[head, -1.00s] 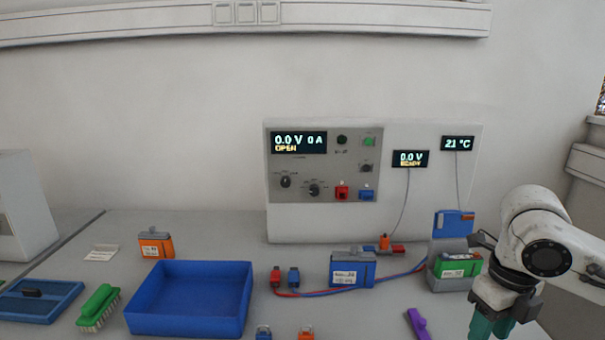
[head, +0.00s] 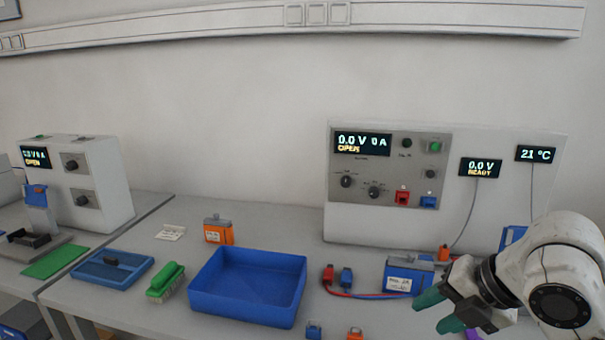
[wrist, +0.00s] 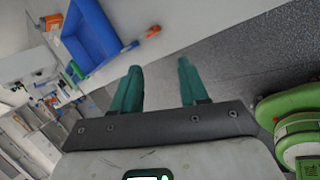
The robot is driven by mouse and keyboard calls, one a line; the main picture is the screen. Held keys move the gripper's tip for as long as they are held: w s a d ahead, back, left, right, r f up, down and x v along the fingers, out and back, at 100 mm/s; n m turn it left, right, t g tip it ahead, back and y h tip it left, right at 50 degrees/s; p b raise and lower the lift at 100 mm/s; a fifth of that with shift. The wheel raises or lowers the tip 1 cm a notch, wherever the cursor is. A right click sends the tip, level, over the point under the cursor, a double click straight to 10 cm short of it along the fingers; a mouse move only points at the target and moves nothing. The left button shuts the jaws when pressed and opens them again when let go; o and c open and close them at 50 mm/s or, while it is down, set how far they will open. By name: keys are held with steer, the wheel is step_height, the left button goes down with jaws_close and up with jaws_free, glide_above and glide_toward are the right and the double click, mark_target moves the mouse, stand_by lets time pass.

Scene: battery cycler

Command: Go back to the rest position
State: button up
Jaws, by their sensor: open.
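My gripper (head: 440,312) is at the lower right of the head view, in front of the cycler bench. Its green fingers point to the left, and part of it overlaps the blue battery (head: 398,277) in the picture. In the wrist view the two green fingers (wrist: 157,88) stand apart with nothing between them, so the gripper is open and empty. Grey floor shows past the fingertips. My white arm covers the right end of the bench, and the green battery there is hidden.
A blue bin (head: 240,312) stands mid-bench, with a green brush (head: 165,282) and an orange battery (head: 218,230) nearby. The cycler panel (head: 390,185) stands behind with red and blue leads (head: 347,280). A second instrument (head: 85,180) is at left. Open floor (wrist: 225,55) lies beside the bench.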

steer(key=s+a+f+m, duration=0.3)
steer(key=f+m, duration=0.5)
steer(key=s+a+f+m, duration=0.4)
steer(key=f+m, duration=0.3)
steer(key=m, duration=0.2)
steer(key=s+d+f+m+g+h, duration=0.1)
steer(key=s+d+f+m, duration=0.2)
steer(key=s+f, duration=0.2)
steer(key=s+d+f+m+g+h, duration=0.1)
steer(key=s+d+f+m, duration=0.2)
steer(key=s, duration=0.7)
steer(key=s+d+f+m+g+h, duration=0.2)
steer(key=s+f+m, duration=0.3)
steer(key=s, duration=0.3)
steer(key=shift+s+d+f, duration=0.15)
steer(key=shift+d+f, duration=0.7)
steer(key=shift+f, duration=0.05)
